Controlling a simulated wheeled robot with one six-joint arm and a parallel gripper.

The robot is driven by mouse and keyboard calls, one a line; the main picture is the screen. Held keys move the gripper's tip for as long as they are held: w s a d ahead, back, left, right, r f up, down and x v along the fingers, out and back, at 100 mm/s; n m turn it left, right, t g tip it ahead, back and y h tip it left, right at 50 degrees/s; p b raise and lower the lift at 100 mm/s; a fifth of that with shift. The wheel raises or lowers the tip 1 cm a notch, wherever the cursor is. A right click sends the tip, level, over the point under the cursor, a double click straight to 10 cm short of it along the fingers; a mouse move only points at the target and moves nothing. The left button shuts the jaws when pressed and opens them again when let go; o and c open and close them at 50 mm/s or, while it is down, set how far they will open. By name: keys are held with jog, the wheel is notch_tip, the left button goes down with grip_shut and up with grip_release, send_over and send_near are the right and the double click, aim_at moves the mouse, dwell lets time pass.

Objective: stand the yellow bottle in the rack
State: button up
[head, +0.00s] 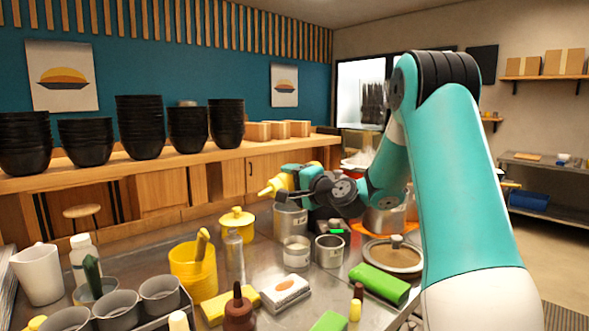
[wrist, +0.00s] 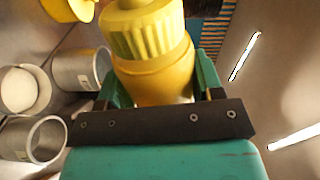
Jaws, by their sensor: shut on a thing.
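The yellow bottle (head: 272,187) is held in my gripper (head: 293,181) above the back part of the counter. It lies tilted, with its nozzle pointing left. In the wrist view the bottle (wrist: 150,50) shows its ribbed yellow cap and upper body between the two teal fingers of my gripper (wrist: 160,85). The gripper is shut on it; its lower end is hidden. What looks like the rack (head: 186,302), with several grey round cups, is at the lower left, well apart from the bottle. A dark green bottle (head: 93,272) stands in a back cup; the nearer cups look empty.
A yellow tub (head: 193,275), a clear bottle (head: 235,258), a lidded yellow pot (head: 237,222) and a brown bottle (head: 238,312) stand between gripper and rack. Metal cans (head: 329,251) stand below the gripper. Green packs (head: 379,284) lie at right. A white jug (head: 38,274) is far left.

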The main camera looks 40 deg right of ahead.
jog(key=r+m+p, duration=0.1)
jog(key=p, duration=0.1)
jog(key=w+r+m+p, duration=0.1)
jog(key=m+p, duration=0.1)
jog(key=p, duration=0.1)
jog(key=shift+w+r, duration=0.15)
jog(key=shift+r, duration=0.05)
jog(key=m+p, duration=0.3)
jog(key=shift+m, duration=0.3)
jog(key=m+p, duration=0.3)
jog(key=shift+m+p, duration=0.35)
jog(key=shift+m, duration=0.05)
jog(key=m+p, duration=0.3)
jog(key=shift+m, duration=0.4)
jog(key=m+p, duration=0.3)
jog(key=m, duration=0.1)
jog(key=shift+f+p, duration=0.2)
jog(key=shift+p, duration=0.15)
jog(key=shift+f+m, duration=0.25)
jog(key=shift+m, duration=0.05)
jog(key=shift+m+b, duration=0.3)
jog(key=shift+m, duration=0.1)
